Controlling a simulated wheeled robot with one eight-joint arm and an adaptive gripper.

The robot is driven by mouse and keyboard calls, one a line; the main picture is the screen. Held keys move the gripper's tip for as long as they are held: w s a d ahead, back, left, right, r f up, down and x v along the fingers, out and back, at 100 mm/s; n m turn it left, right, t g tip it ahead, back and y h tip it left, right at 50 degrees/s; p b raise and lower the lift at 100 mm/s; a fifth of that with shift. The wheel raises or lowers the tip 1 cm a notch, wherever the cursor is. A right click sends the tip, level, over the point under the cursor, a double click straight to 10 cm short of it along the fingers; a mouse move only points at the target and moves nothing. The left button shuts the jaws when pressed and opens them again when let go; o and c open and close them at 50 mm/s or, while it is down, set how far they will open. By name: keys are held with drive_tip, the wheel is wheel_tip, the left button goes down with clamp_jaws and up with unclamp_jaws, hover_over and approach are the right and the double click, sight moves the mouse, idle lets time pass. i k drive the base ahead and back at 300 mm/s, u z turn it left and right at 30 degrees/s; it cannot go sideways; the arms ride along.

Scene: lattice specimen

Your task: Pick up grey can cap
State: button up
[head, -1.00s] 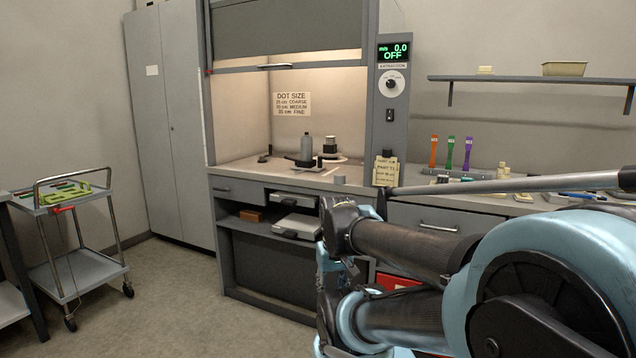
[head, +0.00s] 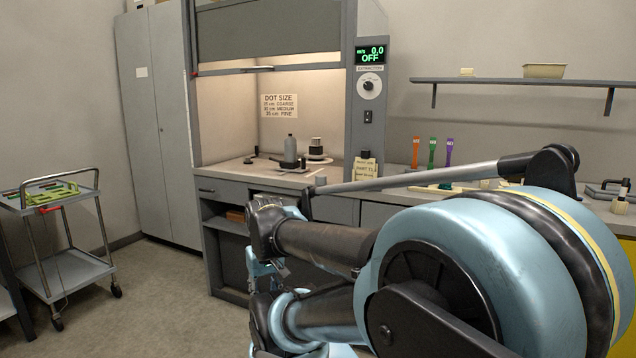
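A small grey cylinder (head: 320,180), which looks like the grey can cap, stands on the front part of the counter, right of the fume hood's middle. A grey can (head: 291,150) stands upright in the hood on a dark base. My gripper (head: 266,277) is partly visible low in front of the cabinet, below and left of the cylinder and apart from it. My arm links hide much of it, so its fingers cannot be made out.
The fume hood counter (head: 232,172) also holds a dark-topped jar (head: 316,148). A trolley (head: 75,268) is at left; the floor between is clear.

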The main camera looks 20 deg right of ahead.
sight(319, 179)
drive_tip(key=u, duration=0.05)
drive_tip(key=i, duration=1)
drive_tip(key=z, duration=0.05)
